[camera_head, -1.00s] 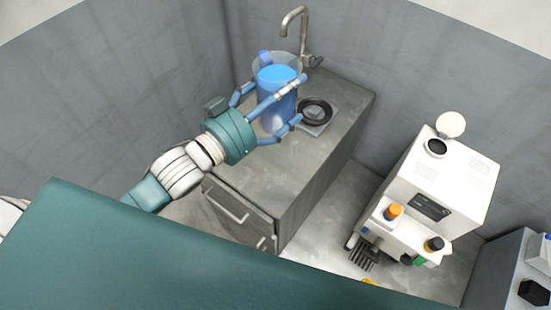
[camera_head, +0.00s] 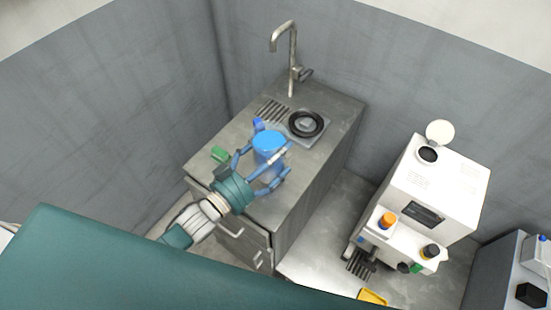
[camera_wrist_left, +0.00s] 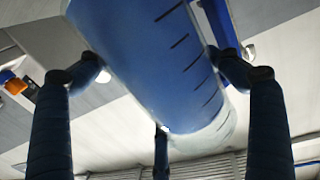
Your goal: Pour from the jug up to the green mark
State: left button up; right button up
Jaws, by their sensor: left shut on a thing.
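The jug (camera_head: 268,143) is clear and holds blue liquid. My left gripper (camera_head: 271,160) is shut around it, over the front part of the counter. In the left wrist view the jug (camera_wrist_left: 165,65) fills the middle, tilted in the picture, with dark graduation lines and a blue handle (camera_wrist_left: 220,22). Fingers of the left gripper (camera_wrist_left: 165,78) show on both sides of it and below. I cannot make out a green mark on the jug. A white machine (camera_head: 437,185) stands at the right, with a round opening (camera_head: 428,155) on top. My right gripper is not in view.
The grey counter (camera_head: 325,130) carries a tap (camera_head: 291,55), a drain grille (camera_head: 272,110), a plate with a black ring (camera_head: 307,123) and a small green object (camera_head: 220,154). The machine bears orange-topped (camera_head: 387,220) and black-topped (camera_head: 431,251) parts. A yellow item (camera_head: 373,297) lies before it.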

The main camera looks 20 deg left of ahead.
pick_arm(q)
jog(key=shift+f, duration=0.65)
jog(key=shift+w+f, duration=0.1)
jog(key=shift+f, duration=0.1)
jog(key=shift+f+p, duration=0.3)
jog(key=shift+f, duration=0.1)
jog(key=shift+f, duration=0.15)
jog(key=o, duration=1.7)
jog(key=shift+f, duration=0.2)
